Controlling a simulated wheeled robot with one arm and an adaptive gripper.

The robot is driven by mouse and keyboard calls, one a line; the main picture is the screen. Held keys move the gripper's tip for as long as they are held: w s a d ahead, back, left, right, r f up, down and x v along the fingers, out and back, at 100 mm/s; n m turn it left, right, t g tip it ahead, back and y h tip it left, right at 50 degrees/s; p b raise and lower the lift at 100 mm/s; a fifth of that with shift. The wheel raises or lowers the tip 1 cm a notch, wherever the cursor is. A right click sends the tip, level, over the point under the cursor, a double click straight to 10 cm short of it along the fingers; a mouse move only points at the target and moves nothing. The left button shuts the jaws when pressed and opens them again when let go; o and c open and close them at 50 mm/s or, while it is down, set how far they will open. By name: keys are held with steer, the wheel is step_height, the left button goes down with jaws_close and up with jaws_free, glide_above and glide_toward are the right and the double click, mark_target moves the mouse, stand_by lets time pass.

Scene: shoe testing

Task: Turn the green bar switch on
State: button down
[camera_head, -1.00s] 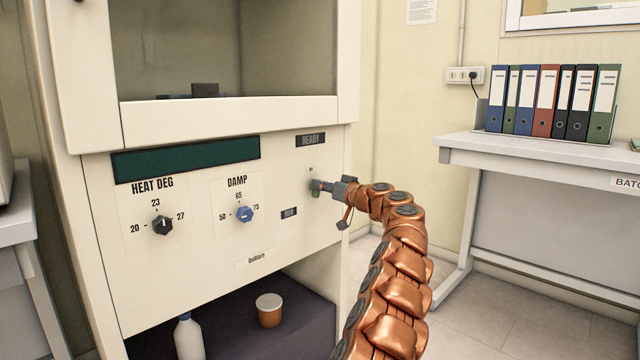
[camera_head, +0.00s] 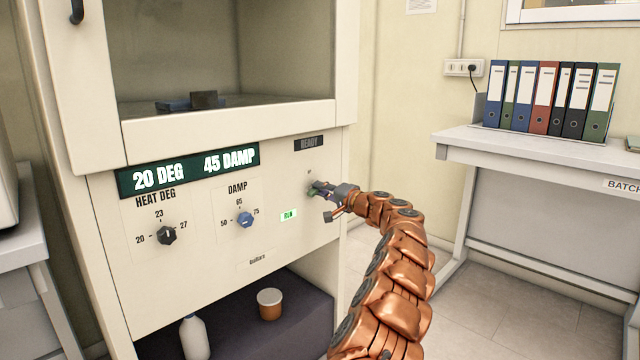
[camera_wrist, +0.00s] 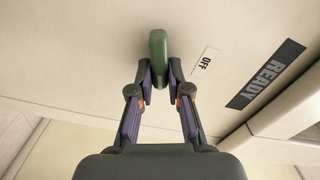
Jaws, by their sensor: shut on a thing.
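The green bar switch (camera_wrist: 158,48) is a rounded bar on the cream panel of the cabinet, upright in the wrist view. My gripper (camera_wrist: 159,78) is shut on it, with a finger on each side of its lower part. In the head view my gripper (camera_head: 318,190) reaches the panel from the right and mostly hides the switch. An OFF label (camera_wrist: 205,62) is on the panel beside the switch. A small RUN sign (camera_head: 288,215) glows green.
A black heat knob (camera_head: 167,235) and a blue damp knob (camera_head: 245,219) are to the left on the panel. A dark READY sign (camera_head: 309,143) is above the switch. A bench (camera_head: 540,165) with several binders stands at right.

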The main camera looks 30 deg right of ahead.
steer(key=shift+f+m+p, duration=0.15)
steer(key=shift+m+p, duration=1.05)
steer(key=shift+m, duration=0.8)
steer(key=c, duration=1.1)
jaws_free()
steer(key=shift+f, duration=0.1)
steer(key=shift+v, duration=5.95)
steer(key=shift+d, duration=0.1)
